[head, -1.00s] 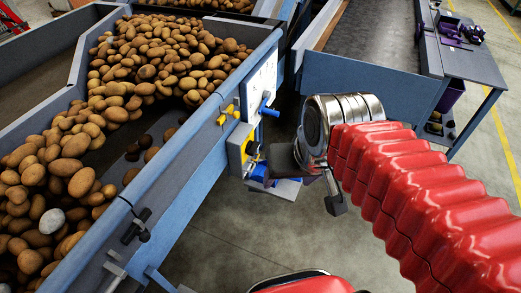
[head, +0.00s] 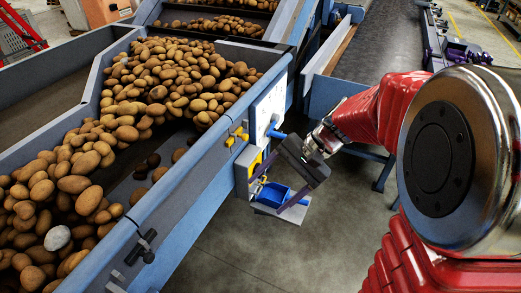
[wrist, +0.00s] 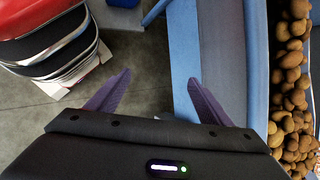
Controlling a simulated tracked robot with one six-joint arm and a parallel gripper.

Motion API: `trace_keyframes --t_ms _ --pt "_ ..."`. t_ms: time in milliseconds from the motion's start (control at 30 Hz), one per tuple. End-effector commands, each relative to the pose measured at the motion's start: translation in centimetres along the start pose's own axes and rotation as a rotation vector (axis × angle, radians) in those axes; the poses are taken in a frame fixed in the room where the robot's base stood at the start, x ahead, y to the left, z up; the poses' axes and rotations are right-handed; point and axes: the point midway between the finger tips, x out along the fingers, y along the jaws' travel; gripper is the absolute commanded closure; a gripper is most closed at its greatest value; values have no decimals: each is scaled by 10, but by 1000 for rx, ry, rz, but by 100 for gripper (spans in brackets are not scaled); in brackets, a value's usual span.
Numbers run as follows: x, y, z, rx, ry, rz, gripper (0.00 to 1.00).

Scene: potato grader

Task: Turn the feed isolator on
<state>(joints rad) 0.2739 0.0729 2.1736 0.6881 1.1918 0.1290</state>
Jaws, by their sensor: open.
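On the blue side of the grader, a yellow-faced box (head: 254,163) is mounted below a white panel (head: 267,109). The white panel carries a blue handle (head: 276,134), and a yellow handle (head: 238,134) sits to its left. I cannot tell for certain which of these is the feed isolator. My gripper (head: 272,186) is open and empty in front of the box, with its dark body and fingers covering part of it. In the wrist view the two purple fingers (wrist: 157,88) stand wide apart over floor and blue frame; neither box nor handles show there.
A small blue tray (head: 276,195) sits on a grey shelf (head: 282,211) below the box, close to my fingers. Potatoes (head: 180,80) fill the grader belt at left. A conveyor (head: 385,50) stands behind. The floor (head: 260,255) in front is clear.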

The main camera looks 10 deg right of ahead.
Motion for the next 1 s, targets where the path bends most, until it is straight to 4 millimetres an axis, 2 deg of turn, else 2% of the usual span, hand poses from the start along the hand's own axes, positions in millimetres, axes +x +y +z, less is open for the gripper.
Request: trace_keyframes --t_ms 567,767,1000 --pt "33 -13 -103 437 -286 -312 27" --pt "43 -8 -145 580 -374 -436 27" --pt "55 9 -198 744 -468 -595 27"
